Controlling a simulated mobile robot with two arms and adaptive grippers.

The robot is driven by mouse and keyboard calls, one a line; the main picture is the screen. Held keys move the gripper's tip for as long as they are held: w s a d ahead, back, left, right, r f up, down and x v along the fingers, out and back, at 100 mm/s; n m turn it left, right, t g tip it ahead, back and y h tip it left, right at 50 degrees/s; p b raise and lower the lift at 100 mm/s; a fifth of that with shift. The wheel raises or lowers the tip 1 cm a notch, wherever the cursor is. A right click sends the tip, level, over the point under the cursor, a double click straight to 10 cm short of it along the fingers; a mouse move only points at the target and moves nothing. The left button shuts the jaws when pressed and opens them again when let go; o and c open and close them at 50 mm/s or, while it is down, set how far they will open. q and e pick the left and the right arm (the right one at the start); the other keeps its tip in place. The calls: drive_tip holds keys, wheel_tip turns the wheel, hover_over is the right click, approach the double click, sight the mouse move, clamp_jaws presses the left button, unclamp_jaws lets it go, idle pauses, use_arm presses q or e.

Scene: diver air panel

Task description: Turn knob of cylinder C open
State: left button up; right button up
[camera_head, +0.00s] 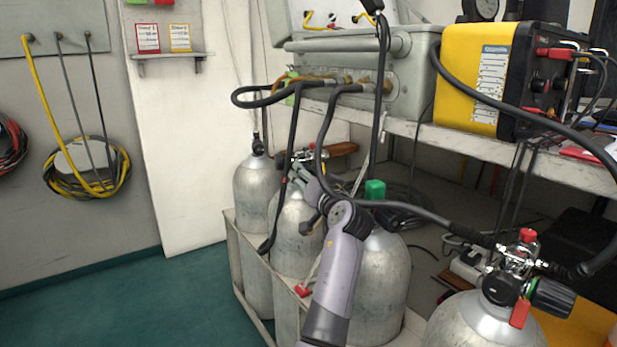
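Several grey cylinders stand in a rack (240,265). The rear one (253,190) is at the left, and a middle one (288,245) is in front of it. A third (392,275) has a green top (375,189). The front right cylinder (470,325) has a metal valve with a black knob (552,297) and a red tag. No label showing which is cylinder C is readable. My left gripper (299,172) is at the top of the middle cylinder, over its valve area, and hides part of it. Whether its fingers touch a knob is unclear. My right gripper is out of view.
A grey panel box (408,85) with black hoses and a yellow-black device (478,75) stand on the bench (450,140). Hoses hang down around my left gripper and run to the front valve. The green floor (130,305) at left is clear.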

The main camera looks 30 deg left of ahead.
use_arm(q)
drive_tip(key=shift+o, duration=0.5)
drive_tip(key=shift+r, duration=0.1)
drive_tip(key=v, duration=0.7)
drive_tip(key=shift+d, duration=0.25)
drive_tip(key=shift+s, duration=0.2)
